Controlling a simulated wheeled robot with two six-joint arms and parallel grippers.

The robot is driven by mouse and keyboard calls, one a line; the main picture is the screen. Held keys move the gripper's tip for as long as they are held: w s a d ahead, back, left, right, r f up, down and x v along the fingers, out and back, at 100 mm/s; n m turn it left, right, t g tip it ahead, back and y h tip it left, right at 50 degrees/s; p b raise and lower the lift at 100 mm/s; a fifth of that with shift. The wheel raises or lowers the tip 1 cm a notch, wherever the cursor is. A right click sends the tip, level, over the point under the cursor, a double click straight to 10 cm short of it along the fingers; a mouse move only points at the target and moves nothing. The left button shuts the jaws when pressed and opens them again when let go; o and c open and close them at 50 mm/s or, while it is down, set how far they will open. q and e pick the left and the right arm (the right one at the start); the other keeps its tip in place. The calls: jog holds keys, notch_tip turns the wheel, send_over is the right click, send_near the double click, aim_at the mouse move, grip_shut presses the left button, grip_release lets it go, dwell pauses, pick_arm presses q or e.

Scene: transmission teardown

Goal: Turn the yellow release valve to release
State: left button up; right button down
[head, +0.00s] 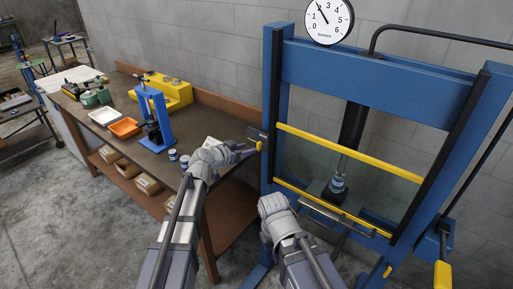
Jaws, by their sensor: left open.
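The yellow release valve (259,145) appears as a small yellow knob beside a dark plate on the left post of the blue press (380,82). My left gripper (250,150) is open, with its fingertips right at the yellow knob. I cannot tell whether they touch it or lie around it. My right arm reaches up in front of the press's lower left, and its fingers are hidden behind its own wrist.
A clear guard with yellow bars (345,153) covers the press opening. A silver bar (338,215) crosses low in front. A round gauge (329,20) sits on top. The workbench (185,130) on the left holds trays and a small blue press (155,112).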

aim_at(258, 146)
pick_arm(q)
jog(key=b+x, duration=0.2)
jog(key=x, duration=0.5)
jog(key=shift+f, duration=0.1)
grip_shut()
dwell(0.4)
